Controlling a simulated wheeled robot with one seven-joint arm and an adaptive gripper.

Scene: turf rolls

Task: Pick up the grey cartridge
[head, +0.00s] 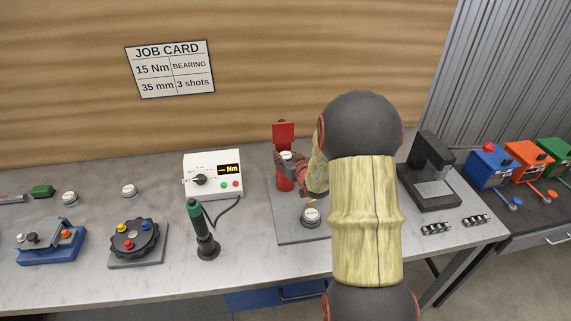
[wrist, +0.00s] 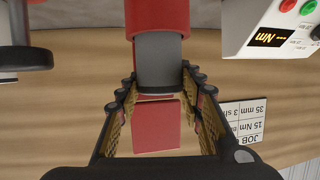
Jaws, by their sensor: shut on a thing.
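The grey cartridge (wrist: 160,62) shows in the wrist view as a short dark grey cylinder, with its other end at a red cylindrical holder (wrist: 160,15). My gripper (wrist: 159,85) has its fingers on both sides of the cartridge and is shut on it. In the head view my gripper (head: 291,160) is at the top of the red holder (head: 284,183), in front of a red upright plate (head: 283,132). There the fingers and my arm hide most of the cartridge. I cannot tell whether it is still seated in the holder.
A white torque meter (head: 212,174) stands left of the holder, with a green-and-black tool (head: 203,230) in front. A round labelled piece (head: 311,215) sits on the grey base plate (head: 290,233). A black press (head: 432,172) is to the right. My arm hides the bench's middle right.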

